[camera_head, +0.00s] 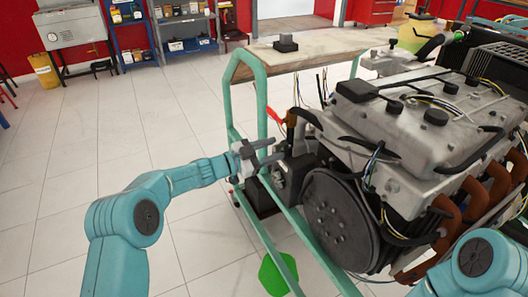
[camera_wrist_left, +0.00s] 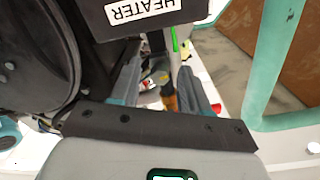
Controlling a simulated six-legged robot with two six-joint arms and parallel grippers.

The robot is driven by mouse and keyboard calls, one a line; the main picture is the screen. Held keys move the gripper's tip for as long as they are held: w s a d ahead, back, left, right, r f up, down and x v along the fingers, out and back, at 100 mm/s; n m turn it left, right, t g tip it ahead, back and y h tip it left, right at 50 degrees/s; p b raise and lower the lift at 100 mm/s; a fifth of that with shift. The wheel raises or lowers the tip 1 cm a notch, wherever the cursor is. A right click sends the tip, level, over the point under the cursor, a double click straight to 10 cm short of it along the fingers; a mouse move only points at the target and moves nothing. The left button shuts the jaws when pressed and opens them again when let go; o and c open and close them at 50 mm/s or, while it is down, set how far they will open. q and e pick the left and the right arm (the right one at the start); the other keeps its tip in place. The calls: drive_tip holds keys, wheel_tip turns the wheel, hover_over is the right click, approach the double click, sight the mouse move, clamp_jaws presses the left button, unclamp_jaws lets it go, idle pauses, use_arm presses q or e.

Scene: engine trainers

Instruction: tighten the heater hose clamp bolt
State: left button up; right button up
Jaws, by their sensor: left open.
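My left gripper (camera_head: 268,151) reaches in from the left to the front side of the engine (camera_head: 425,110). In the left wrist view its two fingers (camera_wrist_left: 162,85) stand apart, with a gap between them. A dark box labelled HEATER (camera_wrist_left: 145,14) is just beyond the fingers, at the top of that view. A small orange-brown part (camera_wrist_left: 169,100) shows in the gap; I cannot tell whether the fingers touch it. I cannot make out the clamp bolt for certain. My right gripper is out of view.
The engine sits on a green tubular stand (camera_head: 263,105) with a wooden top (camera_head: 310,52). A dark round pulley (camera_head: 338,222) faces the front. A bright green object (camera_head: 278,274) is on the floor under the stand. Tiled floor to the left is free.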

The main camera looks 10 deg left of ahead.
use_arm(q)
drive_tip(key=v, duration=1.6)
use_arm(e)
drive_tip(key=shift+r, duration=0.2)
use_arm(q)
drive_tip(key=shift+a, duration=0.15)
